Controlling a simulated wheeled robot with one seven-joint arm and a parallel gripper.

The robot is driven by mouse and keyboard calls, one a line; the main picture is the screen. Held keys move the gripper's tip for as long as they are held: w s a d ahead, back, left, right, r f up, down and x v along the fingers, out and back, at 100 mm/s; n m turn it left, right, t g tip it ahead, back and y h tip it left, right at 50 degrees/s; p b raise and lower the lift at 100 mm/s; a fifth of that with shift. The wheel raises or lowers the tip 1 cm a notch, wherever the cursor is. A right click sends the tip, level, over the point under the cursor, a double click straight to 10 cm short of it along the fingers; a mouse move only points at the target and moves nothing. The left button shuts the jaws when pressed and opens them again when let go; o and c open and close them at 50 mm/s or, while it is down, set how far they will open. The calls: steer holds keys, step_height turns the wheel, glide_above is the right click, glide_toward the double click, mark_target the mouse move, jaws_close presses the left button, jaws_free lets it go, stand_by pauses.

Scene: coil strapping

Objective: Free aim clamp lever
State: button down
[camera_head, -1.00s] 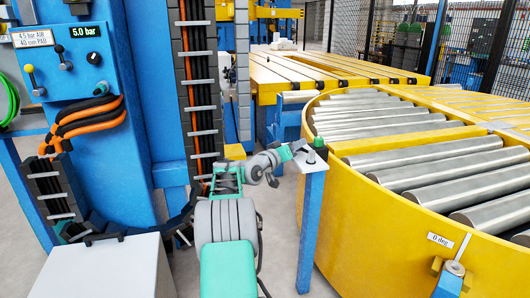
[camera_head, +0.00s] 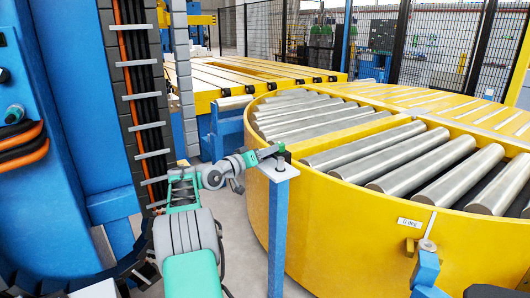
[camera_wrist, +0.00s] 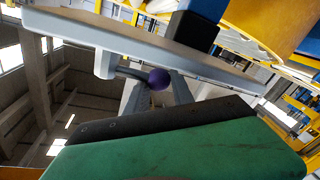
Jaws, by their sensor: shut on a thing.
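In the wrist view, a purple ball knob (camera_wrist: 158,79) sits on the end of a short dark lever (camera_wrist: 130,73) beneath a long grey plate (camera_wrist: 150,40). My gripper's grey fingers (camera_wrist: 158,92) close around the ball from both sides. In the head view, my gripper (camera_head: 268,153) is at the left edge of the grey plate (camera_head: 283,171) on top of a blue post (camera_head: 278,235). The purple ball cannot be made out in the head view.
A yellow round roller table (camera_head: 340,225) stands close to the right of the post, with a "0 deg" label (camera_head: 410,222) and a small blue bracket (camera_head: 426,268). A blue column with black cable chains (camera_head: 135,90) is on the left. Grey floor shows behind my arm.

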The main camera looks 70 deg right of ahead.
steer(key=shift+s+f+y, duration=0.3)
steer(key=shift+s+f, duration=0.25)
steer(key=shift+f, duration=0.25)
steer(key=c, duration=1)
jaws_free()
steer(key=shift+r, duration=0.1)
steer(key=shift+c, duration=0.2)
steer(key=shift+w, duration=0.1)
steer(key=shift+w+a, duration=0.1)
steer(key=shift+a, duration=0.1)
steer(key=s+a+b, duration=0.2)
steer(key=a+b, duration=0.5)
steer(key=a, duration=0.7)
steer(key=shift+s+r, duration=0.25)
steer(key=shift+r, duration=0.05)
steer(key=shift+a, duration=0.1)
